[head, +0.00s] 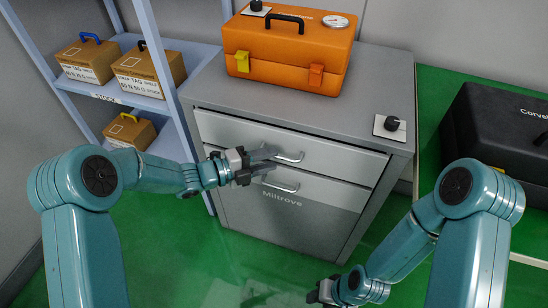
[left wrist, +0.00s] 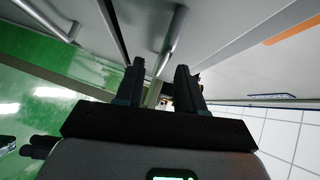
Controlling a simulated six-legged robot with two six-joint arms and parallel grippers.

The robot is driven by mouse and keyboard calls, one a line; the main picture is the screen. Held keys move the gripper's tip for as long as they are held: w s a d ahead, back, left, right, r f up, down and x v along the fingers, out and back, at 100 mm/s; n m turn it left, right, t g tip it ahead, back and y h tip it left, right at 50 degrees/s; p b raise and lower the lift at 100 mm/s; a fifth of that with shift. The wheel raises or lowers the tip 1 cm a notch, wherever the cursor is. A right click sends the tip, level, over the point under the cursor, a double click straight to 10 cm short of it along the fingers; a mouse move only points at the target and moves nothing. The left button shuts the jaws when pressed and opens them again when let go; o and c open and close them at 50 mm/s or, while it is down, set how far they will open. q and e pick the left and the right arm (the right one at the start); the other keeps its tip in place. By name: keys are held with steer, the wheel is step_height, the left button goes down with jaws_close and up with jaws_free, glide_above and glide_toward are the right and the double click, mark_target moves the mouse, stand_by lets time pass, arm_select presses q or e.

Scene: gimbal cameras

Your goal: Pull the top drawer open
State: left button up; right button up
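The top drawer (head: 340,160) of the grey cabinet has a light front with a silver bar handle (head: 290,157) and looks shut. A second drawer (head: 335,190) below has a similar handle (head: 282,188). My left gripper (head: 264,161) is open and empty in front of the drawer fronts, near the left end of the top handle. In the left wrist view its two fingers (left wrist: 160,68) are spread apart. The top handle (left wrist: 173,40) shows just beyond and between them; contact cannot be told. My right gripper (head: 318,293) is low at the bottom edge, its fingers unclear.
An orange case (head: 293,45) and a small knob plate (head: 390,127) are on the cabinet top (head: 370,85). A blue shelf (head: 165,100) with brown boxes stands at left. A black case (head: 500,140) is on a green surface at right. Green floor (head: 180,260) lies open in front.

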arm_select(q)
steer(key=shift+x, duration=1.15)
steer(key=shift+c, duration=0.3)
jaws_close()
steer(key=shift+f, duration=0.1)
